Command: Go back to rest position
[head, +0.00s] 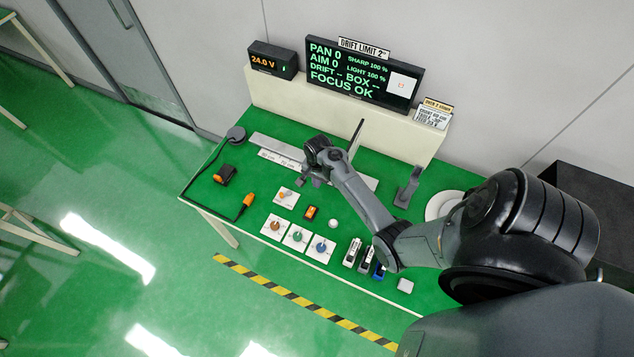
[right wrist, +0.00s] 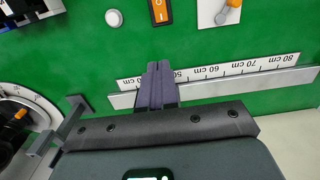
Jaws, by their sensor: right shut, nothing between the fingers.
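My right gripper (head: 312,179) is over the green table (head: 262,184), in front of the white ruler rail. In the right wrist view its fingers (right wrist: 158,84) are shut together with nothing between them, seen against the centimetre scale (right wrist: 215,72). My right arm comes in from the right in the head view and covers part of the table. My left gripper is not in view.
A display (head: 362,73) and a 24.0 V box (head: 272,60) stand on the back ledge. Knob plates (head: 297,236), an orange rocker switch (head: 311,212) and a grey stand (head: 407,187) are on the table.

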